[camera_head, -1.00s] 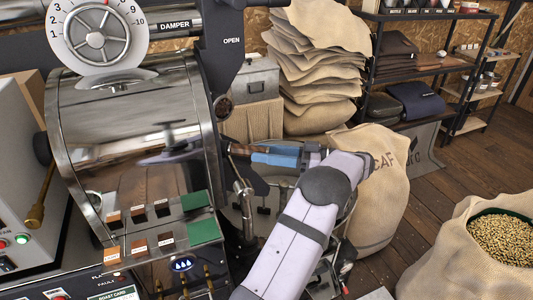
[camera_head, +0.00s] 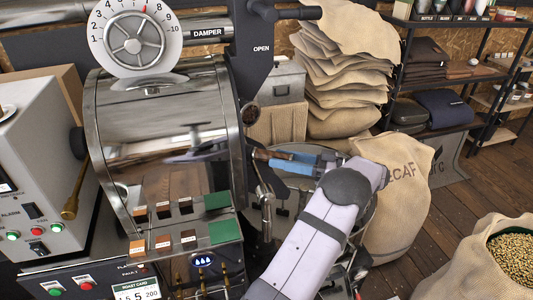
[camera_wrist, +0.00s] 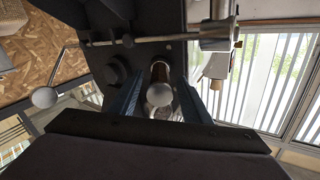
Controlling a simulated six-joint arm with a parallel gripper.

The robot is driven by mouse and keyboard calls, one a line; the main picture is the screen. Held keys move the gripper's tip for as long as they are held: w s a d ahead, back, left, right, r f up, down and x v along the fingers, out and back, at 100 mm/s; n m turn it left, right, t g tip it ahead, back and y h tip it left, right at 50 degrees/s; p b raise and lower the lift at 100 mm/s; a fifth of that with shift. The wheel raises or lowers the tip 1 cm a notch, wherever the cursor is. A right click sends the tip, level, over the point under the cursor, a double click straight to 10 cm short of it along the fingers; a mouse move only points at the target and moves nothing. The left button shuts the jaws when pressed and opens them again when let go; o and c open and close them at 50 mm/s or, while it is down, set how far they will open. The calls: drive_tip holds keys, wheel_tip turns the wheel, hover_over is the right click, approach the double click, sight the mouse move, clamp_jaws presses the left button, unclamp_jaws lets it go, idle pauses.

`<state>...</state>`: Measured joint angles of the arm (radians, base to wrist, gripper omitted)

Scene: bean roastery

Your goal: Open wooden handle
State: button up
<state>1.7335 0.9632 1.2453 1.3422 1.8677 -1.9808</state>
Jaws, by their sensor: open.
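A wooden handle (camera_head: 264,155) sticks out from the dark front of the roaster drum (camera_head: 165,130), at its right side in the head view. In the wrist view the handle (camera_wrist: 160,72) shows as a short brown bar with a pale round end toward me. My gripper (camera_head: 290,161) is open at the handle, its blue fingers pointing left to the machine. In the wrist view, the fingers of my gripper (camera_wrist: 158,100) stand on either side of the handle's end, with visible gaps. I cannot tell how deep the handle sits between them.
A round metal cooling tray (camera_head: 289,192) lies below my arm. The decaf sack (camera_head: 405,185) stands close to its right. A damper dial (camera_head: 133,45) and a dark lever (camera_head: 297,13) are above. In the wrist view, a thin rod with a ball end (camera_wrist: 44,97) is at left.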

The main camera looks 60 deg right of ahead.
sight(266, 156)
drive_tip(key=p+x, duration=0.1)
drive_tip(key=x, duration=0.2)
drive_tip(key=shift+w+a+r, duration=0.1)
drive_tip(key=shift+w+r, duration=0.1)
drive_tip(key=shift+w, duration=0.1)
drive_tip(key=shift+p+x, duration=0.55)
drive_tip(key=shift+x, duration=0.25)
drive_tip(key=shift+f, duration=0.2)
